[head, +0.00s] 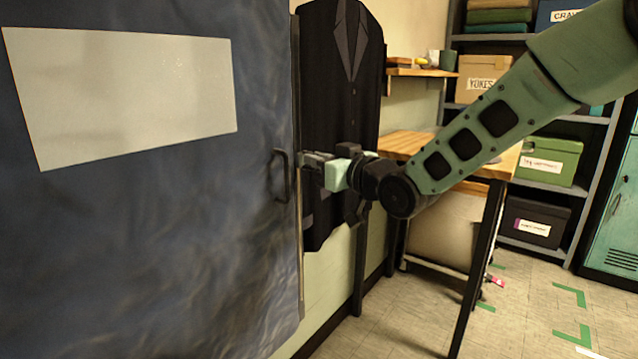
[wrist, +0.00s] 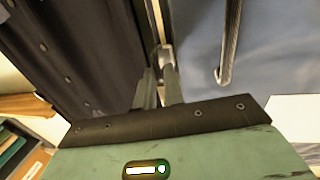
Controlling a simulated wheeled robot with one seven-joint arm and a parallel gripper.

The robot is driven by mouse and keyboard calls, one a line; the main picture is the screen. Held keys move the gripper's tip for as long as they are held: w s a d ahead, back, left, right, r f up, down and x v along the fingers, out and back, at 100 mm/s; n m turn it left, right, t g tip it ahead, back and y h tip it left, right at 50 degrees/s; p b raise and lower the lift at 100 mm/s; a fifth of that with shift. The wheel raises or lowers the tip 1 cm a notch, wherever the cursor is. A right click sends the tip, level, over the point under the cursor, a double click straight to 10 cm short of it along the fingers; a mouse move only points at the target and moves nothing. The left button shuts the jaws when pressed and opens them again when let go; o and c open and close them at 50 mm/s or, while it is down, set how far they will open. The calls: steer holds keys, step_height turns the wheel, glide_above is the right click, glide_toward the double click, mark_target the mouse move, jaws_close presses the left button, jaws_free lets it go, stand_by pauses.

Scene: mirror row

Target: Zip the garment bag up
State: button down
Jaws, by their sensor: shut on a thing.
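The garment bag (head: 150,220) is a large blue panel filling the left of the head view, with a pale rectangular patch on it. It also shows at the upper right of the wrist view (wrist: 200,70). A narrow zip edge (head: 300,270) runs down its right side. A dark suit jacket (head: 340,110) shows beside that edge. My gripper (head: 306,160) is at the edge, about mid-height, beside the jacket. In the wrist view, my gripper (wrist: 161,78) is shut on a small metallic zip pull (wrist: 165,53). The pull is hidden in the head view.
A dark bar handle (head: 280,175) stands out from the blue panel just left of my gripper. A wooden table (head: 405,143) with dark legs stands behind my arm. A small wall shelf (head: 420,72) and shelving with boxes (head: 541,160) are farther back. The floor at right is mostly clear.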

step_height(320, 180, up, 25)
steer(key=p, duration=1.3)
steer(key=shift+w+d, duration=0.2)
steer(key=shift+d, duration=0.05)
steer(key=c, duration=1.8)
jaws_free()
steer(key=shift+c, duration=0.2)
steer(key=shift+o, duration=1.4)
steer(key=shift+a+f, duration=0.1)
steer(key=shift+s, duration=0.1)
steer(key=v, duration=1.7)
steer(key=shift+s, duration=0.2)
